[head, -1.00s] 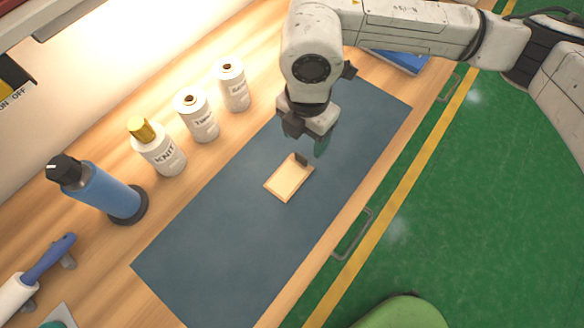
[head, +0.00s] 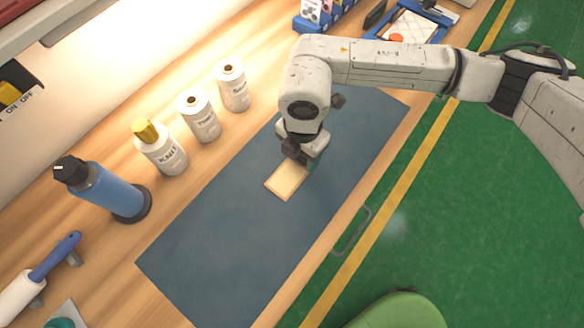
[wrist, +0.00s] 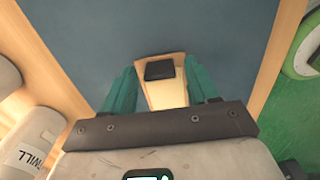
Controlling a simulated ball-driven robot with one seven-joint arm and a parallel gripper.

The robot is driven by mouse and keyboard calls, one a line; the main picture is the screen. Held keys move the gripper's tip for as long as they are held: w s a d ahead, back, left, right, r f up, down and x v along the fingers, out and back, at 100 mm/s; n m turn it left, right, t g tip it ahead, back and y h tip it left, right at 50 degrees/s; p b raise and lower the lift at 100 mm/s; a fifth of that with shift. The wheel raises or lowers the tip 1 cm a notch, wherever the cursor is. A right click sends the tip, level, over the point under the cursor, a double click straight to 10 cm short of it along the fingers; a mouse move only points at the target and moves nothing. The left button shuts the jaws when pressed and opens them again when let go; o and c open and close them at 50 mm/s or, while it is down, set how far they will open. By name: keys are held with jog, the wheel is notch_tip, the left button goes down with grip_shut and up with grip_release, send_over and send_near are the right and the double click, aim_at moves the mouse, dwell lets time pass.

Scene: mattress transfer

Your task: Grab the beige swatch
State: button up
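The beige swatch (head: 286,181) lies on the dark blue mat (head: 215,235) on the wooden bench. It is a small rectangle with a tan edge, and its far end is hidden behind my gripper in the head view. My gripper (head: 308,163) is right over that far end. In the wrist view my gripper (wrist: 162,85) is open, with one teal finger on each side of the swatch (wrist: 166,96). A black block-like piece (wrist: 159,70) sits on the swatch between the fingers. I cannot tell whether the fingers touch the swatch.
Several white labelled bottles (head: 199,116) and a blue bottle (head: 106,190) stand left of the mat. A blue-handled roller (head: 45,262) lies at lower left. A blue-framed tray (head: 408,28) is at the back. The mat around the swatch is clear.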

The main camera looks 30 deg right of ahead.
grip_shut()
dwell(0.3)
jog(key=shift+r, duration=0.1)
